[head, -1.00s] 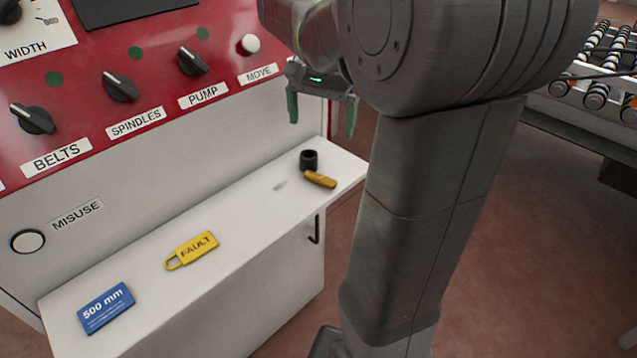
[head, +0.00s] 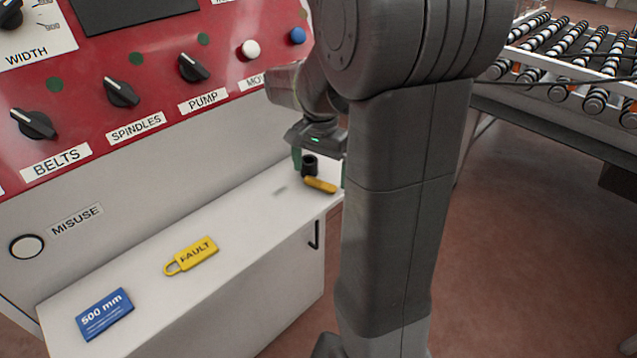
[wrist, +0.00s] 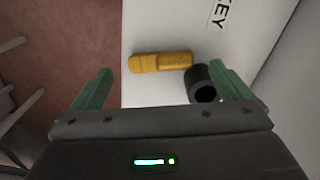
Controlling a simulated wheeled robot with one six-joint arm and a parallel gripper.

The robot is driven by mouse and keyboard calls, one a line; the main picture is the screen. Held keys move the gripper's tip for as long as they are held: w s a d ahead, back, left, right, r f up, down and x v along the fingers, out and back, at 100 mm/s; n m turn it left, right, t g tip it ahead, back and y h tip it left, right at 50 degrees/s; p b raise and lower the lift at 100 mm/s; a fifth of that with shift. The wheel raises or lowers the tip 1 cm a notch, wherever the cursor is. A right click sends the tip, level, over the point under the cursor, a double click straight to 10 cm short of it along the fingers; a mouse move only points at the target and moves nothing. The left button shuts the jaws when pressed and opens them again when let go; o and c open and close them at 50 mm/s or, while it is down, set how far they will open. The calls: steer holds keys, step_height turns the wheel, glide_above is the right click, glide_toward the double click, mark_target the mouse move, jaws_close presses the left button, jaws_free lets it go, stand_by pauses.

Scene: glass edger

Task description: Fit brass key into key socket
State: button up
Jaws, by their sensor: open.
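The brass key (head: 320,186) lies flat on the right end of the white shelf (head: 262,208). It also shows in the wrist view (wrist: 160,62), lying crosswise ahead of the fingers. A short black hollow cylinder, which looks like the key socket (head: 309,165), stands right beside the key; in the wrist view (wrist: 203,84) its dark opening shows. My gripper (head: 320,170) is above the shelf end with its green fingers apart. In the wrist view my gripper (wrist: 171,90) is open and empty, with the key and the cylinder appearing between and beyond the fingers.
A yellow FAULT tag (head: 191,256) and a blue 500 mm card (head: 104,314) lie on the shelf to the left. A black hook (head: 314,235) hangs on the shelf front. The red panel with knobs (head: 122,91) rises behind. A roller conveyor (head: 565,62) stands at right.

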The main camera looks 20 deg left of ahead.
mark_target(321, 181)
steer(key=shift+f, duration=1.15)
steer(key=c, duration=1.2)
step_height(321, 181, up, 10)
steer(key=shift+r, duration=0.1)
steer(key=shift+c, duration=0.2)
